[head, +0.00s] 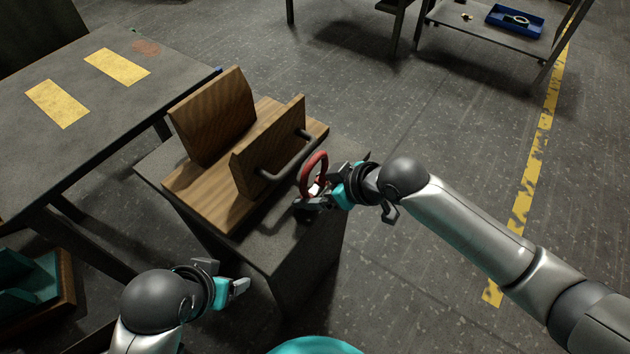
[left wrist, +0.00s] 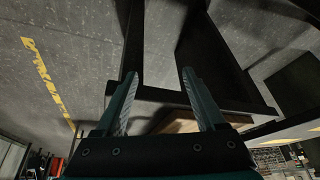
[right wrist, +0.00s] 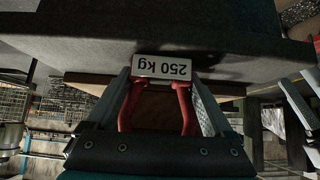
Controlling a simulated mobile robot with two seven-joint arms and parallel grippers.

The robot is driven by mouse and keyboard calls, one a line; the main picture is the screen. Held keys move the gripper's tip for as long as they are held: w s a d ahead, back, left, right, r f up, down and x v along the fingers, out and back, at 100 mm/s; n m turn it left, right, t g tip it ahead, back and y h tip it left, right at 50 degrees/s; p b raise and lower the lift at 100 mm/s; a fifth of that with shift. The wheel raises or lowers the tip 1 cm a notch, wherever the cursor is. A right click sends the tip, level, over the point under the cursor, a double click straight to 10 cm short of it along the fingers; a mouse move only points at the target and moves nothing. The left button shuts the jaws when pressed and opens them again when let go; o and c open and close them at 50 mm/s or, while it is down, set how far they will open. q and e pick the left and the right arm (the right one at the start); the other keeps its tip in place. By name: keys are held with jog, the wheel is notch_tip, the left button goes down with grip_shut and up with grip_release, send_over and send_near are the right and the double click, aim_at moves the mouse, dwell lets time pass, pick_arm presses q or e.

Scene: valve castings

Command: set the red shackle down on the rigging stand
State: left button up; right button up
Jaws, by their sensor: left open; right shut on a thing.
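The red shackle (head: 304,178) is a curved loop held upright in my right gripper (head: 322,196), at the right side of the grey-topped stand (head: 292,240), which I take to be the rigging stand. In the right wrist view the shackle (right wrist: 127,106) is between the two fingers (right wrist: 160,95), with a white tag (right wrist: 163,67) reading "250 kg" upside down. I cannot tell whether the shackle touches the stand top. My left gripper (head: 223,278) is open and empty by the stand's front left; its fingers (left wrist: 158,85) also show in the left wrist view.
A wooden holder with two upright boards (head: 213,115) and a dark handle (head: 290,160) fills much of the stand top, close to the shackle. Bare top lies in front. A table with yellow patches (head: 117,67) is at left; a blue tray (head: 515,22) sits far right.

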jog(key=shift+r, duration=0.1)
grip_shut()
